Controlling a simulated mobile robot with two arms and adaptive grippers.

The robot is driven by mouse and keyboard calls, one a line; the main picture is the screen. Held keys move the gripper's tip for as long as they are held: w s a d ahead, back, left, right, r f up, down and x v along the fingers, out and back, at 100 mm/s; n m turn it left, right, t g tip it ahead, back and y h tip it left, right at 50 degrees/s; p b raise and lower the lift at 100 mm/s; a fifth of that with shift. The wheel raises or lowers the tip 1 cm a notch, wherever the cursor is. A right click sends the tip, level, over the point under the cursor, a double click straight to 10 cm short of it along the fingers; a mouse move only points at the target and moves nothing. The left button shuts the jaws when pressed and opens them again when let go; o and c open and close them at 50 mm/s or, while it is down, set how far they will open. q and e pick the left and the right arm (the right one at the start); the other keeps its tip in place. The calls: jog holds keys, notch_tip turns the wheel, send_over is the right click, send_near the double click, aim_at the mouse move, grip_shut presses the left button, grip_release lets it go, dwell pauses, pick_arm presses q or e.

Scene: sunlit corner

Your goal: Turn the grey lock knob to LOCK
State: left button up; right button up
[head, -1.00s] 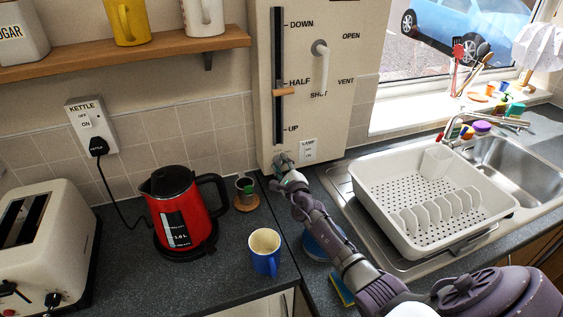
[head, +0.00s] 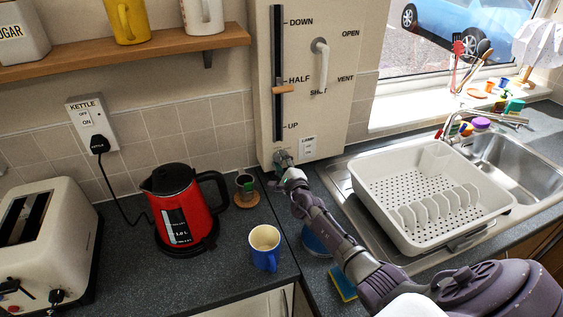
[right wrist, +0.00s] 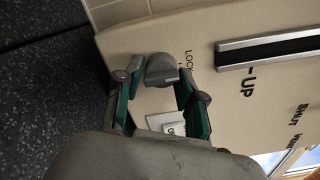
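The grey lock knob (right wrist: 160,69) is a rounded grey piece on the cream wall panel (right wrist: 230,95). In the right wrist view the word LOCK is printed just right of it. A second label beside it is mostly hidden. My right gripper (right wrist: 160,80) is open, one green-padded finger on each side of the knob, with narrow gaps visible. Whether a finger touches it I cannot tell. In the head view the knob (head: 282,157) is at the panel's lower left corner, with my right gripper (head: 288,172) right in front, partly covering it. My left gripper is not in view.
The lamp switch (head: 308,146) is close right of the knob. A slider with an orange handle (head: 283,89) and a white lever (head: 322,65) are higher on the panel.

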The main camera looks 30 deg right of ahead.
jog(key=o, duration=0.3)
jog(key=v, duration=1.2)
jog(key=shift+a, duration=0.1)
dwell(0.3)
